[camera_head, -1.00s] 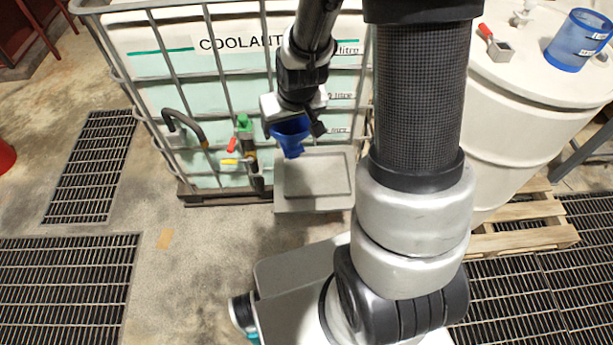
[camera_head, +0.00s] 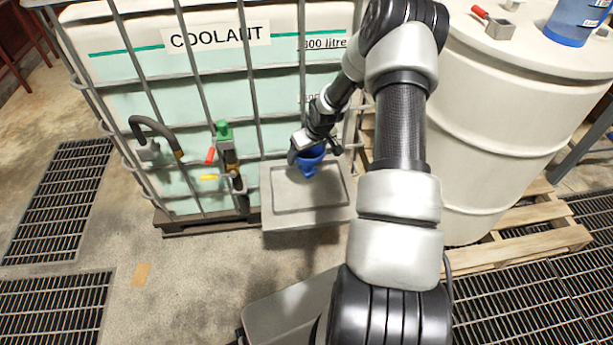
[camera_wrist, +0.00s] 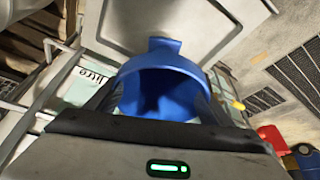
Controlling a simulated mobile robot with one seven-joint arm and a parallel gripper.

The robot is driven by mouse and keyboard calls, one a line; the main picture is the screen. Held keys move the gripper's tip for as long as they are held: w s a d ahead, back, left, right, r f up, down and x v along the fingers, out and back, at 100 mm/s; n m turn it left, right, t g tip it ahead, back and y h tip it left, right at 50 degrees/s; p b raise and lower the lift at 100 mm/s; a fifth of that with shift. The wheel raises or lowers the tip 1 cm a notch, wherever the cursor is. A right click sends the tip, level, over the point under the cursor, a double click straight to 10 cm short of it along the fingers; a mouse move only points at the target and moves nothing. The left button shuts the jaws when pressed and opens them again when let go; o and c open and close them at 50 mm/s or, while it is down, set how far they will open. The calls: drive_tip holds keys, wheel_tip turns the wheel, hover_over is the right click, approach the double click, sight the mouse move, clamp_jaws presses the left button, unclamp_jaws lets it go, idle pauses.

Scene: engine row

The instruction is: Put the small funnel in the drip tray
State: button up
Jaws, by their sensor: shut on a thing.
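The small blue funnel (camera_head: 311,159) is held in my gripper (camera_head: 316,150), with its wide mouth up and its spout pointing down. In the head view it appears over the grey drip tray (camera_head: 272,217); I cannot tell how high above it the spout is. In the wrist view the funnel (camera_wrist: 160,90) sits between my two fingers and fills the middle, with a tab at its rim. The tray (camera_wrist: 190,22) shows behind it at the top. The tray looks empty.
The caged coolant tank (camera_head: 215,75) stands behind and left of the tray, with a green-handled valve (camera_head: 224,132) and a hose (camera_head: 155,133) on its front. A white drum (camera_head: 510,110) on a wooden pallet (camera_head: 530,220) stands right. Floor grates (camera_head: 60,195) lie left.

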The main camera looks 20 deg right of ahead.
sight(306, 166)
drive_tip(key=shift+f+b, duration=0.45)
drive_tip(key=shift+f, duration=2.55)
drive_tip(key=shift+f, duration=0.2)
drive_tip(key=o, duration=1.1)
drive_tip(key=shift+s+r, duration=0.1)
drive_tip(key=shift+r, duration=0.4)
drive_tip(key=p+v, duration=0.2)
drive_tip(key=v, duration=0.9)
drive_tip(key=shift+r, duration=0.2)
